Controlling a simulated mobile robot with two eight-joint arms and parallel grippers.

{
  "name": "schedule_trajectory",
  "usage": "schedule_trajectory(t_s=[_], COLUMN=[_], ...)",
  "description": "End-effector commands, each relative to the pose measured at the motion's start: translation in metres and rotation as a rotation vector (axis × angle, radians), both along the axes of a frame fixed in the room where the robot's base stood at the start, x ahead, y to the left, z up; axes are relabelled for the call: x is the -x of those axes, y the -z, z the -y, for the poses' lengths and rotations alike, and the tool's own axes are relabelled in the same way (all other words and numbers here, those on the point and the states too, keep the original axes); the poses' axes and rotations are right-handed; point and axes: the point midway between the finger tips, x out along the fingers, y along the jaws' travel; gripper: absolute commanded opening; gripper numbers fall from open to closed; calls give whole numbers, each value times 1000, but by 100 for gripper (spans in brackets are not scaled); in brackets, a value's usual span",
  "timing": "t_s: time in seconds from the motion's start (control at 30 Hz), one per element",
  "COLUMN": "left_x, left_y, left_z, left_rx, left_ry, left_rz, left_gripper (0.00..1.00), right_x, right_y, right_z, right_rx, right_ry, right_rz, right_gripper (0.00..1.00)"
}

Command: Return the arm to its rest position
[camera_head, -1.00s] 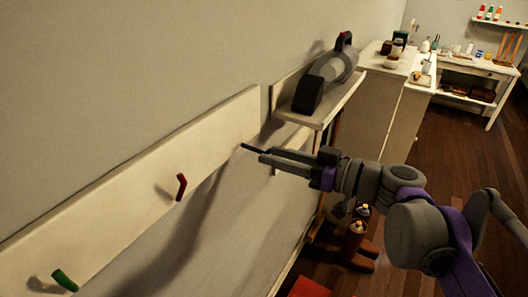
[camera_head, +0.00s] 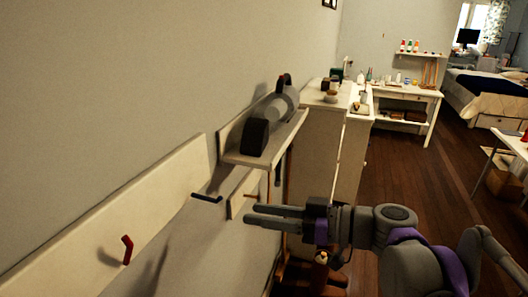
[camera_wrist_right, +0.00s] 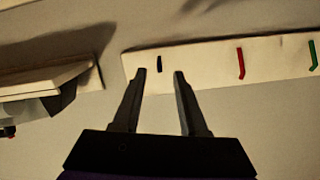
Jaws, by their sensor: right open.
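My right gripper (camera_head: 248,215) is open and empty in the head view. It points left toward the wall, in front of the peg board, with the rest of my right arm reaching in from the lower right. In the right wrist view its two fingers (camera_wrist_right: 158,76) are spread, with nothing between them but the board and a black peg (camera_wrist_right: 159,64) behind. That black peg also shows in the head view (camera_head: 207,198), just left of the fingertips and seemingly apart from them. My left gripper is not in view.
A white peg board (camera_head: 165,205) runs along the wall with a red peg (camera_head: 127,249). A shelf (camera_head: 262,152) holding a grey handheld vacuum (camera_head: 272,118) juts out above the gripper. A white cabinet (camera_head: 318,150) stands beyond. The wooden floor (camera_head: 400,165) is open at right.

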Motion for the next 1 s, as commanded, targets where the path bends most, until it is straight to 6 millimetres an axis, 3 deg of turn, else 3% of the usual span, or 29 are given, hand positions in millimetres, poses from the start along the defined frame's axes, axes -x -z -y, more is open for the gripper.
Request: schedule_trajectory(t_s=[0.07,0.23,0.4,0.5,0.7,0.8,1.0], left_x=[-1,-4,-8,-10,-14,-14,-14], left_y=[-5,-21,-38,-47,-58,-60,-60], left_z=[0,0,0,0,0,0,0], left_rx=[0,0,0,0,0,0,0], left_ry=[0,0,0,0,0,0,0], left_rz=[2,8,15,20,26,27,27], left_gripper=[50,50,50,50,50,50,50], right_x=[12,57,105,127,152,157,159], right_y=[21,107,193,228,263,269,271], right_z=[0,20,73,109,163,176,180], right_rx=[61,303,550,652,742,754,757], right_ry=[12,141,420,612,907,976,1002], right_rz=[-80,-380,-626,-699,-723,-718,-715], right_gripper=[42,42,42,42,42,42,42])
